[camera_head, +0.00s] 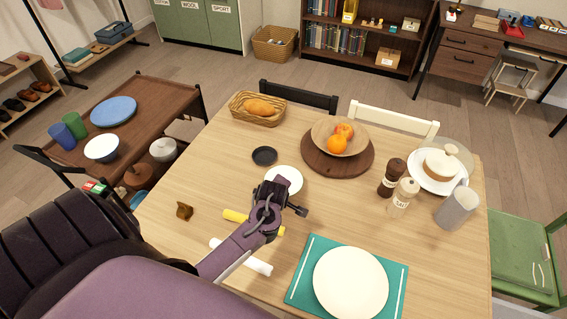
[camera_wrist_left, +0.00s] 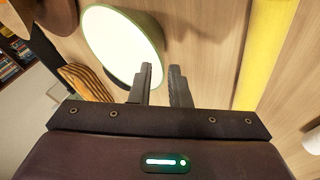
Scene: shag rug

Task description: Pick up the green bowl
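The green bowl (camera_wrist_left: 112,42) has a white inside and a green rim and outer wall in the left wrist view. In the head view its white inside (camera_head: 287,176) shows on the wooden table just beyond my left gripper (camera_head: 274,188), which hides its near side. In the wrist view my left gripper (camera_wrist_left: 161,70) has its two fingers a little apart at the bowl's right rim. One finger overlaps the white inside and the other is outside the wall. I cannot tell whether they touch it. My right gripper is not in view.
A black saucer (camera_head: 264,156) lies just beyond the bowl. A yellow roll (camera_head: 236,216) and a white roll (camera_head: 257,266) lie beside my left arm. A round brown board (camera_head: 312,161) holds a fruit bowl (camera_head: 322,128). A white plate (camera_head: 350,283) lies on a teal mat (camera_head: 300,291).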

